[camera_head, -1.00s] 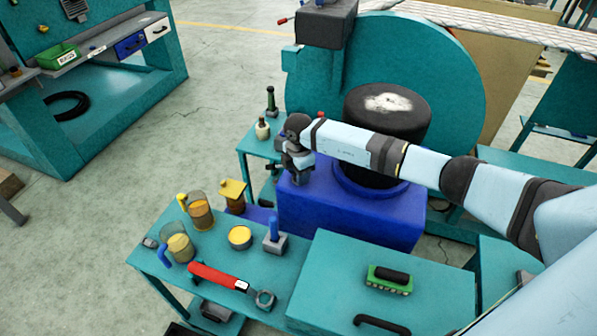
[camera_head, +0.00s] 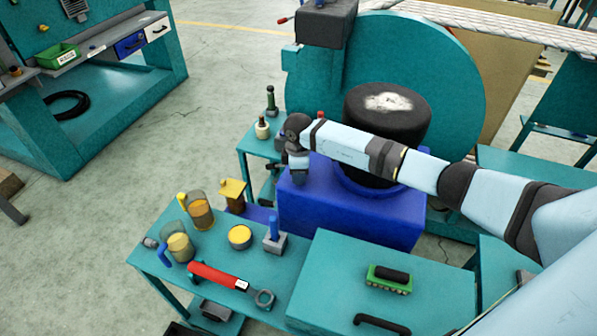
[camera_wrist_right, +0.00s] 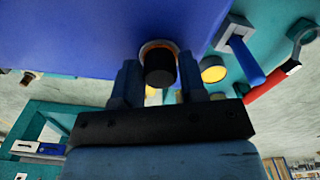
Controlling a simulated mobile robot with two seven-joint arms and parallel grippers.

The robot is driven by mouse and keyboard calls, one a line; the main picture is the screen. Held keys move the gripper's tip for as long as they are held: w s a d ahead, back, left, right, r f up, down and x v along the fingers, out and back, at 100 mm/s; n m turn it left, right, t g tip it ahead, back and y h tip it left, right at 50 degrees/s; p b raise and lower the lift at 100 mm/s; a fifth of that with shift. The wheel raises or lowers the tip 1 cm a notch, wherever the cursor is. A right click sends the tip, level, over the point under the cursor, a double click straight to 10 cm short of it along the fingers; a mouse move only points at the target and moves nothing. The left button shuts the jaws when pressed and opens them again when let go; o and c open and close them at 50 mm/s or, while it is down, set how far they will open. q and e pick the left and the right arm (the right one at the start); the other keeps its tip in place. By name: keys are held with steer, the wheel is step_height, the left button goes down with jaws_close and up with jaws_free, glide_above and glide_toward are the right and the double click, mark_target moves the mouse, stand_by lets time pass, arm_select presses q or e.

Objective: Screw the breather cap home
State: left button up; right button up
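The breather cap, a short black cylinder (camera_wrist_right: 160,70), shows in the right wrist view against the blue housing (camera_wrist_right: 75,35). An orange and pale ring shows around its far end. My right gripper (camera_wrist_right: 160,78) has one finger on each side of the cap; whether the fingers touch it or stand just clear, I cannot tell. In the head view my right gripper (camera_head: 299,172) hangs at the left end of the blue housing (camera_head: 350,218), and the cap is hidden there. My left gripper is not in view.
Left of the housing, a teal bench (camera_head: 205,268) carries jugs, a yellow-filled tin (camera_head: 240,236), a blue-handled tool (camera_head: 274,238) and a red-handled wrench (camera_head: 218,276). A green brush (camera_head: 390,279) lies on the teal lid at the front.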

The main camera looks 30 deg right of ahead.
steer(key=o, duration=0.3)
steer(key=shift+o, duration=0.2)
step_height(320, 180, up, 14)
steer(key=b, duration=0.1)
steer(key=shift+f, duration=0.1)
stand_by(0.4)
